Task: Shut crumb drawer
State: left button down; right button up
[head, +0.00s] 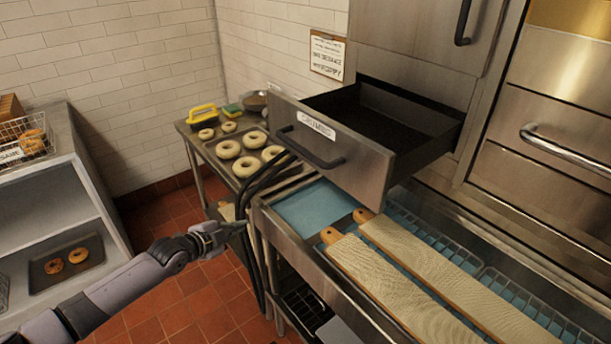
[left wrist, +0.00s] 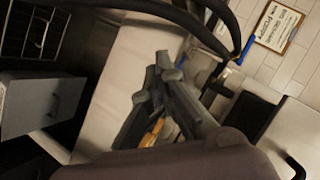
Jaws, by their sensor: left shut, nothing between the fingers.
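The crumb drawer (head: 345,165) is pulled far out of the steel cabinet in the head view. Its steel front carries a label (head: 318,127) and a dark bar handle (head: 310,148), and its dark inside looks empty. My left gripper (head: 238,227) is shut and empty, below and to the left of the drawer front and apart from it. Its dark fingers (left wrist: 160,85) also show in the left wrist view. A pale panel at the right of that view may be the drawer, but I cannot tell. My right gripper is not in view.
Dark hoses (head: 262,180) hang beside my left gripper, near the drawer's left edge. Below the drawer is a steel trough (head: 285,240) with wooden-ended boards (head: 405,285). A table with bagels (head: 228,149) stands behind. A shelf unit (head: 50,185) is at the left.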

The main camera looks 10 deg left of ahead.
pick_arm(q)
jog(key=s+d+r+m+h, duration=0.2)
jog(key=s+d+r+m, duration=0.15)
jog(key=r, duration=0.35)
jog(key=s+d+r+m+h, duration=0.1)
jog(key=s+d+r+m, duration=0.2)
jog(key=r, duration=0.5)
jog(key=s+d+r+m+h, duration=0.2)
jog(key=d+r+m, duration=0.2)
jog(key=r, duration=0.3)
jog(key=p+x, duration=0.4)
jog(key=x, duration=0.9)
jog(key=shift+w+d+r+g+p, duration=0.2)
jog(key=shift+d+r+g+p, duration=0.1)
jog(key=shift+g, duration=0.1)
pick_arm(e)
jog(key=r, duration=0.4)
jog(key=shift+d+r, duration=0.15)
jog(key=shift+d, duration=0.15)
